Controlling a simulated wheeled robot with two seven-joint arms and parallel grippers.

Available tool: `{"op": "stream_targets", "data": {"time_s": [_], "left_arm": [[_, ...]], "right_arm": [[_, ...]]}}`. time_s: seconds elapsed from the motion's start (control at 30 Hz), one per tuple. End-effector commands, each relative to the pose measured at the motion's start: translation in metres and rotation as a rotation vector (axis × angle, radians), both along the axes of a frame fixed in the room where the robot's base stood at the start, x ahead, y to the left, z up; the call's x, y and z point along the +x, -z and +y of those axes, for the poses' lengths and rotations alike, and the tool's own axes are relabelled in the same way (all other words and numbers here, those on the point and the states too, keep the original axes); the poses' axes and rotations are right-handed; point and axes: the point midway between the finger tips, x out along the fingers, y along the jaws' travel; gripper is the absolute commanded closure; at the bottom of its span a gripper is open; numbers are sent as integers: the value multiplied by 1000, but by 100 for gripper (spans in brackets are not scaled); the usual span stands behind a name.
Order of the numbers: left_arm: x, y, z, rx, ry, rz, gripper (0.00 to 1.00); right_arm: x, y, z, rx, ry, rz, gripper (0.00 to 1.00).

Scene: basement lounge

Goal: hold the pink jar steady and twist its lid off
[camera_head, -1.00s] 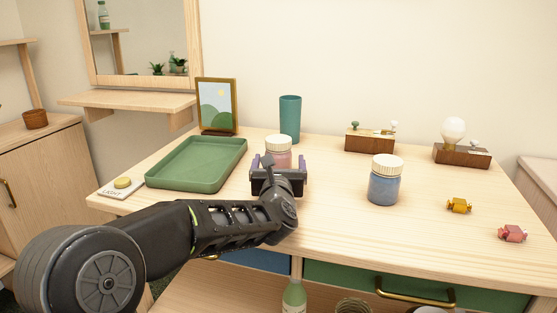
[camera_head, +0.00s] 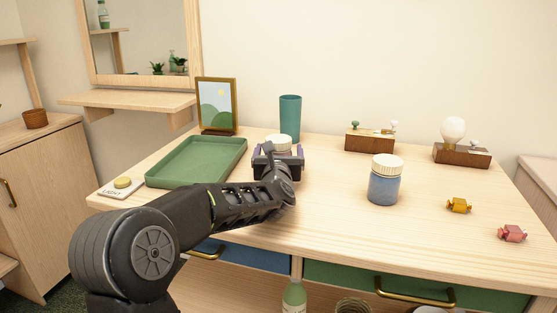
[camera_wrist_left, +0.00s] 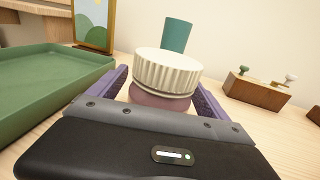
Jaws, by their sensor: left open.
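The pink jar (camera_wrist_left: 160,98) stands upright on the table with its ribbed cream lid (camera_wrist_left: 168,70) on, between the fingers of my left gripper in the left wrist view. In the head view the lid (camera_head: 279,142) shows above my left gripper (camera_head: 279,155), which hides most of the jar. My left gripper is open, its purple finger pads (camera_wrist_left: 205,103) on either side of the jar; I cannot tell whether they touch it. My right gripper is not in view.
A green tray (camera_head: 152,178) lies left of the jar, with a picture frame (camera_head: 217,104) and teal cup (camera_head: 290,118) behind. A blue jar (camera_head: 384,186), wooden blocks (camera_head: 370,144) and two wrapped candies (camera_head: 459,205) sit to the right. The table's front middle is clear.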

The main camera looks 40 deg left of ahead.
Motion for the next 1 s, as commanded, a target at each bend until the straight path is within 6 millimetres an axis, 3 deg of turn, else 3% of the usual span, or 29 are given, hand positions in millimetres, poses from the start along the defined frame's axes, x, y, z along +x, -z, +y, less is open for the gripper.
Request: {"op": "stream_targets", "data": {"time_s": [0.53,1.0], "left_arm": [[0,0,0,0,0,0,11],[0,0,0,0,0,0,50]], "right_arm": [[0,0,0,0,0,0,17],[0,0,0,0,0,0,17]]}}
